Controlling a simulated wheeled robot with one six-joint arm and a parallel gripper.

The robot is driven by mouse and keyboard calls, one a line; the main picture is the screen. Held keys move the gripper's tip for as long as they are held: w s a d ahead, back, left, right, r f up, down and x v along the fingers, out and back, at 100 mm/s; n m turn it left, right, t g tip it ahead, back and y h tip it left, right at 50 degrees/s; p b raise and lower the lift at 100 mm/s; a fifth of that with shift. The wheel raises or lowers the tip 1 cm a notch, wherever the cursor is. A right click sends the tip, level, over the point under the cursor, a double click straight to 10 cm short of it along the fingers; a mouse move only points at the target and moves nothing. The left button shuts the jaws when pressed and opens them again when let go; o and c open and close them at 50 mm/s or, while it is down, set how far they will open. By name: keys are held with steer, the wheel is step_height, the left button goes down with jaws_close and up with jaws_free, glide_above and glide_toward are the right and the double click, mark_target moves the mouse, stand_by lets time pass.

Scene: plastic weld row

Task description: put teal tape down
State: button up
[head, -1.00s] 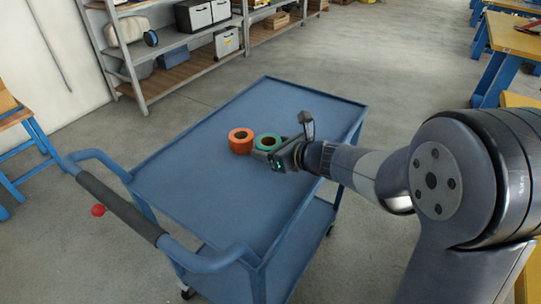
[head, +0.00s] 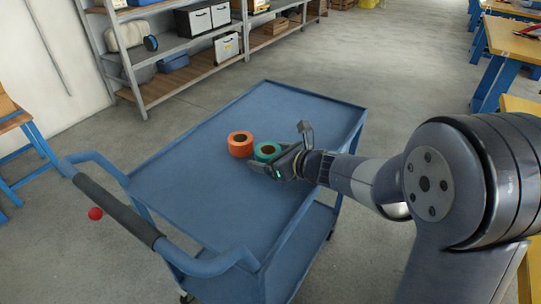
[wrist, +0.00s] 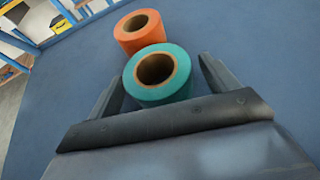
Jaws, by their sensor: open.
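The teal tape (head: 267,150) is a roll lying flat on the blue cart top (head: 200,200). In the wrist view the teal tape (wrist: 160,75) stands between the two spread fingers of my gripper (wrist: 162,85), with a gap visible at the right finger. My gripper (head: 268,158) is open around the near side of the roll and low over the cart. Its body hides part of the roll in the head view. An orange tape roll (head: 241,144) lies just left of the teal one, close against it or touching; it also shows in the wrist view (wrist: 139,32).
The cart has a raised rim and a dark push handle (head: 117,209) at the left. The cart top is clear in front of and behind the rolls. Shelves (head: 185,65) with boxes stand at the back left, and blue-legged workbenches (head: 513,45) at the right.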

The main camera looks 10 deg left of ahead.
steer(key=shift+r, duration=0.2)
steer(key=p+v, duration=0.2)
steer(key=v, duration=1)
